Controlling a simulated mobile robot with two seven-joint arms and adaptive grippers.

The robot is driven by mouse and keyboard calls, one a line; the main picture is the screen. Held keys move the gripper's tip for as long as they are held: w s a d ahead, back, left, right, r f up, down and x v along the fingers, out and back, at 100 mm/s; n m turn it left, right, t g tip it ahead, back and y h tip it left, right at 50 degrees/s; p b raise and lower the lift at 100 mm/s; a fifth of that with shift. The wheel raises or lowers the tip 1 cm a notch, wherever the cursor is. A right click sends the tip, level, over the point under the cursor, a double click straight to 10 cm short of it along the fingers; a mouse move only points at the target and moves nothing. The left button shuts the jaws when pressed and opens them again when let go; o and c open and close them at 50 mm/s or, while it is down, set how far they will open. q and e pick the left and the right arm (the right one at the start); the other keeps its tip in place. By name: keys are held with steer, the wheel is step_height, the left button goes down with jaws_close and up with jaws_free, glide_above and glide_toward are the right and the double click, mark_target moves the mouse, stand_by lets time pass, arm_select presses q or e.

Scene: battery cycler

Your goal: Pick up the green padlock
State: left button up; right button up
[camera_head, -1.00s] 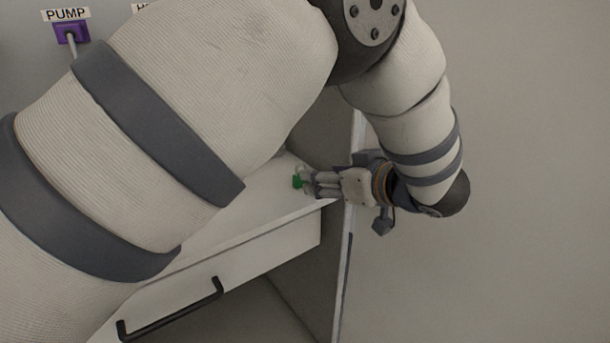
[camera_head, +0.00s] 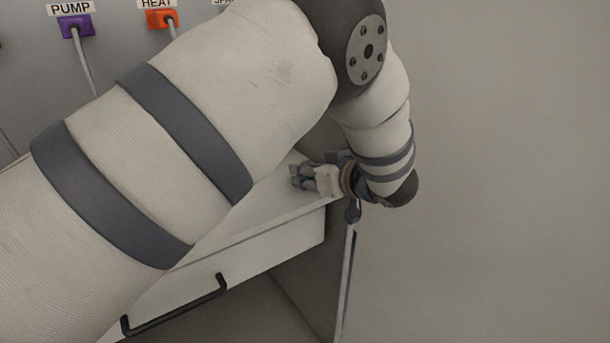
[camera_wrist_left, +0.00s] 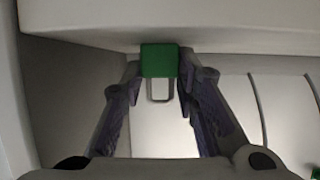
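The green padlock (camera_wrist_left: 160,60) sits between the fingertips of my left gripper (camera_wrist_left: 159,68) in the left wrist view, its pale metal shackle facing the camera. The fingertips are close against both sides of its body; I cannot tell whether they press on it. In the head view my left gripper (camera_head: 298,177) is low over the white top surface (camera_head: 268,205) near its right end. There the fingers hide most of the padlock, with only a dark green hint between them. My right gripper is not in view.
Below the white surface is a drawer front with a black handle (camera_head: 175,305). A panel with a purple PUMP plug (camera_head: 75,27) and an orange HEAT plug (camera_head: 161,19) stands at the upper left. My left arm covers much of the head view. A plain wall fills the right.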

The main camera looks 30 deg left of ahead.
arm_select(q)
steer(key=shift+r, duration=0.15)
steer(key=shift+r, duration=0.35)
steer(key=r, duration=0.4)
steer(key=shift+s+d+p, duration=0.3)
steer(key=shift+d+p, duration=0.05)
steer(key=s+d+r, duration=0.8)
steer(key=s, duration=0.2)
steer(key=shift+d+p, duration=0.35)
steer(key=shift+p, duration=0.1)
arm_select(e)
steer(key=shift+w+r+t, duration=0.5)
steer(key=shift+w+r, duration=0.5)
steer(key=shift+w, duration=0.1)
